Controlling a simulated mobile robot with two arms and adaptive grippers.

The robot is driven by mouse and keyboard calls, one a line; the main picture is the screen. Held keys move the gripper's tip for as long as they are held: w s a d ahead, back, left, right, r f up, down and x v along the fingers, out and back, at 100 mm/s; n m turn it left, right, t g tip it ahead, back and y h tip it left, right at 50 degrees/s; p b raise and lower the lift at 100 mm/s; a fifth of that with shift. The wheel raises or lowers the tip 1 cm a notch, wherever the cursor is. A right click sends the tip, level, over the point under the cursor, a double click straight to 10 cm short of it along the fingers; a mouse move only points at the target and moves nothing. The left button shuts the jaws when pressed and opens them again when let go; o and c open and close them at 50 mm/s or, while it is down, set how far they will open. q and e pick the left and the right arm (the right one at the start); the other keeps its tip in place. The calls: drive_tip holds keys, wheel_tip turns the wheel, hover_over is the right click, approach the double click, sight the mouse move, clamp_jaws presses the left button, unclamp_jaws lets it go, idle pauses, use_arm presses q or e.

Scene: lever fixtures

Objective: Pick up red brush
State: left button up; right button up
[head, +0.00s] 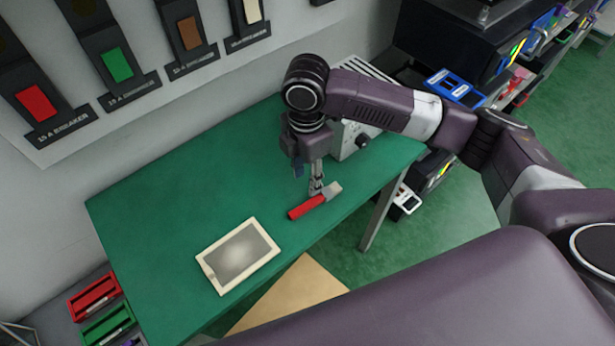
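The red brush (308,206) lies on the green table (160,215), near its front right edge. It has a red handle and a pale head at its upper right end. My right gripper (317,188) points down from above, with its fingertips at the brush where the handle meets the head. The fingers look close together, but the view is too small to tell whether they are shut on the brush or just over it. My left gripper is not in view.
A cream-framed tablet (238,256) lies front left of the brush. A grey box with a knob (354,140) stands behind my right gripper. Breaker panels (116,64) line the wall. Red (94,297) and green (107,325) bins sit at lower left. The table's left half is clear.

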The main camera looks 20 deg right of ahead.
sight(310, 203)
drive_tip(key=shift+d+f, duration=0.1)
drive_tip(key=shift+f, duration=0.1)
drive_tip(key=s+f+p, duration=0.2)
drive_tip(key=f, duration=0.1)
drive_tip(key=shift+s, duration=0.35)
drive_tip(key=f, duration=0.2)
drive_tip(key=shift+w+f, duration=0.25)
drive_tip(key=shift+f, duration=0.5)
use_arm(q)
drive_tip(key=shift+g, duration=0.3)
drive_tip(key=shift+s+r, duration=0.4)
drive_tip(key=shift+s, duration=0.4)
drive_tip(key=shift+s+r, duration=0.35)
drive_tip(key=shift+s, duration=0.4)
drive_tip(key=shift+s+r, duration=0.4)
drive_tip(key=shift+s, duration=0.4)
use_arm(e)
clamp_jaws()
